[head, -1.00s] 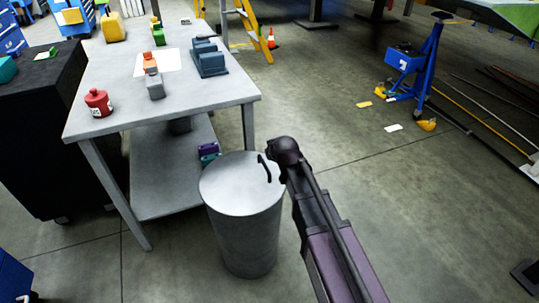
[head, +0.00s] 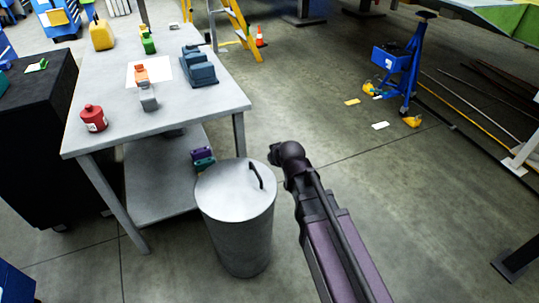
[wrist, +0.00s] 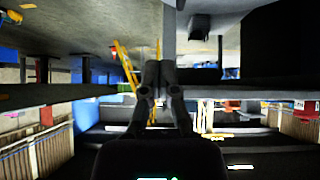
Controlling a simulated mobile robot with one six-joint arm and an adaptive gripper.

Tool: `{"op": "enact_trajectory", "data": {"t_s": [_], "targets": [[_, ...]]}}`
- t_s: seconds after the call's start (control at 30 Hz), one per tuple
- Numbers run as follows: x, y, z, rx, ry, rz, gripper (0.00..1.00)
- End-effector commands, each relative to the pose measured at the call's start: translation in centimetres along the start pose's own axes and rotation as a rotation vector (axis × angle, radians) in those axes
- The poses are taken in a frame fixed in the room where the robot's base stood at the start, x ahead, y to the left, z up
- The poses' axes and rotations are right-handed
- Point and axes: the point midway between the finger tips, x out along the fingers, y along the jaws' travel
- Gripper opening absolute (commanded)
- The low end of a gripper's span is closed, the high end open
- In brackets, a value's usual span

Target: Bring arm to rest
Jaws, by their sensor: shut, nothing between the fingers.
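My gripper (wrist: 159,72) shows in the wrist view with its two dark fingers together and nothing between them. In the head view my arm (head: 325,235), with dark and purple links, reaches up from the bottom edge to a rounded dark joint (head: 288,155). The fingers cannot be made out in the head view. In that picture the arm lies just right of a grey metal bin (head: 238,225) with a black lid handle, with floor showing between them.
A grey workbench (head: 200,118) holds a red container (head: 93,118), a blue-grey block (head: 197,68) and other items. A black cabinet (head: 30,150) stands left. Open floor (head: 430,200) is right of my arm.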

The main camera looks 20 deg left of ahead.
Motion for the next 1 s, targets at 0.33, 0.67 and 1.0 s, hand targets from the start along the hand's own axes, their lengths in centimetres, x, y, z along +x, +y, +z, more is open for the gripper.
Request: {"op": "enact_trajectory", "data": {"t_s": [0.33,0.67,1.0], "targets": [[-0.4,0.1,0.0,0.001,0.0,0.0,0.0],[-0.4,0.2,0.1,0.002,-0.001,0.001,0.0],[-1.6,4.0,3.2,0.069,-0.097,0.034,0.0]]}}
